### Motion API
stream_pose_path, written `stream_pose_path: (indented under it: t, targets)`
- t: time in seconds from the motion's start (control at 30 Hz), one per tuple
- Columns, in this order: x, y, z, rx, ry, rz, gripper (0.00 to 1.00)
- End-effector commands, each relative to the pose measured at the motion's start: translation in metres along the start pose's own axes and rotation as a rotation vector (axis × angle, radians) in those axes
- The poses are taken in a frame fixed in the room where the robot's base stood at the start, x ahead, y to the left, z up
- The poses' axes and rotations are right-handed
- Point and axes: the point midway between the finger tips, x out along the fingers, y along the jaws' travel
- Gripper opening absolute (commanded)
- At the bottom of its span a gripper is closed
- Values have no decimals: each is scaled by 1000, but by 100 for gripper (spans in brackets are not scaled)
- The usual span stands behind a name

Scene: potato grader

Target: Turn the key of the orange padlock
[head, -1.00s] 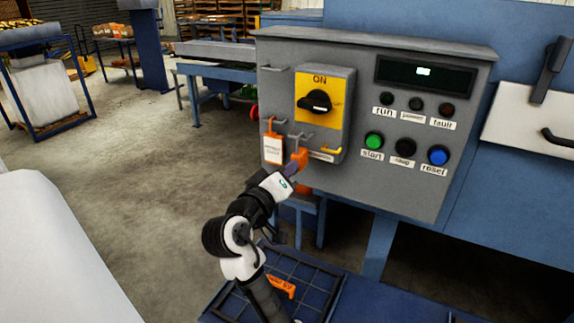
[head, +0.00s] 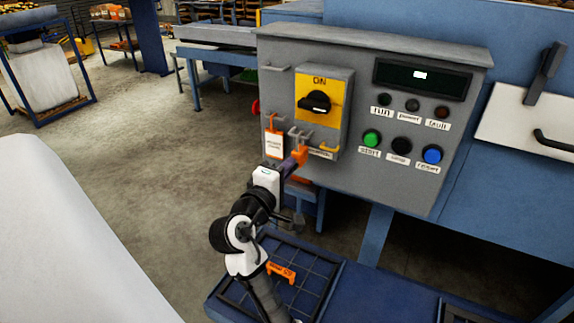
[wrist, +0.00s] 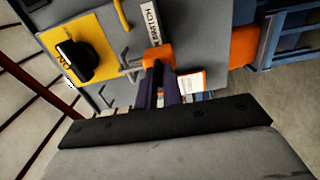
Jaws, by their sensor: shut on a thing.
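The orange padlock (head: 300,155) is at the grey hooks under the yellow switch plate (head: 335,112) on the control panel. In the wrist view the orange padlock (wrist: 158,54) is at the tips of my dark fingers. My gripper (head: 291,166) is shut on it from the front left, and it also shows in the wrist view (wrist: 159,78). The fingers cover part of the padlock. I cannot make out its key. The black switch knob (head: 316,102) lies crosswise below the word ON.
A white tag with an orange top (head: 274,144) hangs left of the padlock. A yellow hook (head: 324,150) is at right. Green, black and blue buttons are farther right. An orange piece (head: 282,271) lies on the wire-grid tray (head: 310,287) below my arm.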

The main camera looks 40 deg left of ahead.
Motion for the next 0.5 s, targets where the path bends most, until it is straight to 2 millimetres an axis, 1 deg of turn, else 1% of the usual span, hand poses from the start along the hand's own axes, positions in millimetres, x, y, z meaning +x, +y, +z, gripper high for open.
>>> stream_pose_path:
  t: [0.2, 0.5]
  targets:
    - [0, 0, -1, -36, 2, 2, 0]
    - [0, 0, -1, -40, 2, 2, 0]
